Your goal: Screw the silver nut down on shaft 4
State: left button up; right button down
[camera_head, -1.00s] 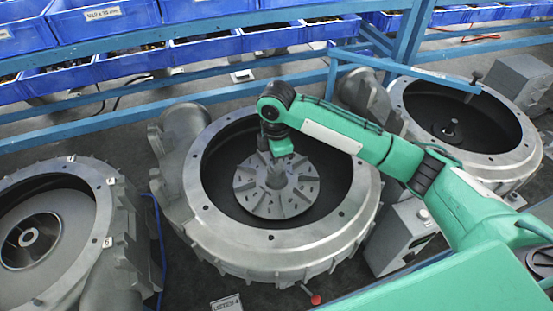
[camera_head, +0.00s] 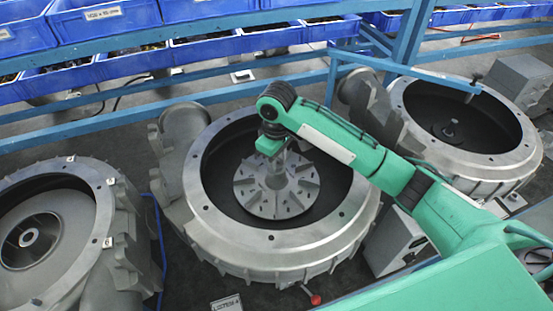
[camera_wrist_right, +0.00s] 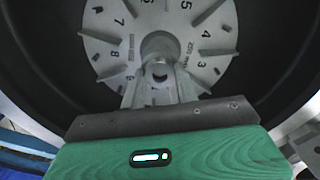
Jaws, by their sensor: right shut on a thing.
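A grey finned disc (camera_head: 299,190) lies inside the round metal housing (camera_head: 200,205) in the middle of the head view. A raised hub stands at its centre. My right gripper (camera_head: 276,168) reaches down over this hub from above. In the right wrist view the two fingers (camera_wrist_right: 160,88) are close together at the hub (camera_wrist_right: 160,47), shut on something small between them. The disc (camera_wrist_right: 108,45) carries printed numbers. The fingers hide most of what they hold, so the silver nut and its thread cannot be made out clearly. My left gripper is not in view.
An open housing (camera_head: 75,265) stands at the left and another (camera_head: 510,140) at the back right. Blue bins (camera_head: 105,68) line a blue rack behind. A grey box (camera_head: 395,245) and a red-knobbed lever (camera_head: 314,299) stand near the middle housing. The housing's rim surrounds my gripper.

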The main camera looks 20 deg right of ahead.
jog(key=c, duration=1.3)
grip_release()
jog(key=n, duration=0.5)
jog(key=shift+n, duration=0.4)
jog(key=n, duration=1.3)
jog(key=shift+n, duration=0.4)
jog(key=n, duration=0.5)
jog(key=shift+n, duration=0.3)
jog(key=shift+c, duration=0.5)
